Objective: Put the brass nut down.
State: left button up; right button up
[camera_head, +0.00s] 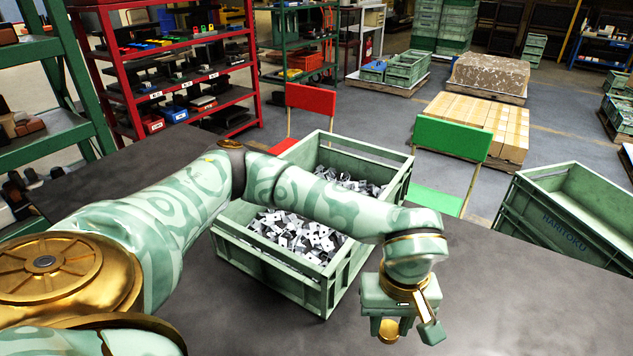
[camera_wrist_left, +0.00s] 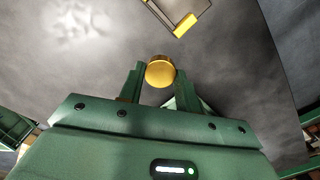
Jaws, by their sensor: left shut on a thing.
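The brass nut (camera_head: 388,331), a small round golden piece, is at the fingertips of my left gripper (camera_head: 405,328) at the lower right of the head view. In the left wrist view the nut (camera_wrist_left: 160,71) shows as a gold disc between the two green fingers of the left gripper (camera_wrist_left: 159,80), which is shut on it. The dark grey table (camera_head: 520,310) lies below. I cannot tell whether the nut touches the table. My right gripper is in neither view.
A green crate (camera_head: 270,278) with many stamped metal parts stands left of the gripper, partly behind my left arm. Another green crate (camera_head: 560,218) stands at the right. A yellow-edged thing (camera_wrist_left: 185,26) shows at the wrist view's top. The table's front right is clear.

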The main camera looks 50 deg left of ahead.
pick_arm(q)
jog(key=shift+d+m, duration=0.2)
jog(key=shift+m, duration=0.1)
jog(key=w+a+f+b, duration=0.2)
jog(key=w+a+f, duration=0.2)
jog(key=w+a+f+b, duration=0.2)
jog(key=w+a+f, duration=0.2)
jog(key=shift+w+a+f, duration=0.2)
jog(key=shift+w+a, duration=0.15)
jog(key=shift+w, duration=0.05)
jog(key=shift+w+a+f+b, duration=0.3)
jog(key=shift+f+b, duration=0.05)
jog(key=shift+b, duration=0.05)
jog(key=shift+w+a+f, duration=0.15)
jog(key=shift+f, duration=0.1)
notch_tip(320, 180, down, 3)
jog(key=shift+a+m+b, duration=0.15)
jog(key=shift+m+b, duration=0.15)
jog(key=shift+b, duration=0.55)
jog(key=shift+w+f, duration=0.1)
jog(key=shift+f, duration=0.3)
jog(key=shift+r, duration=0.2)
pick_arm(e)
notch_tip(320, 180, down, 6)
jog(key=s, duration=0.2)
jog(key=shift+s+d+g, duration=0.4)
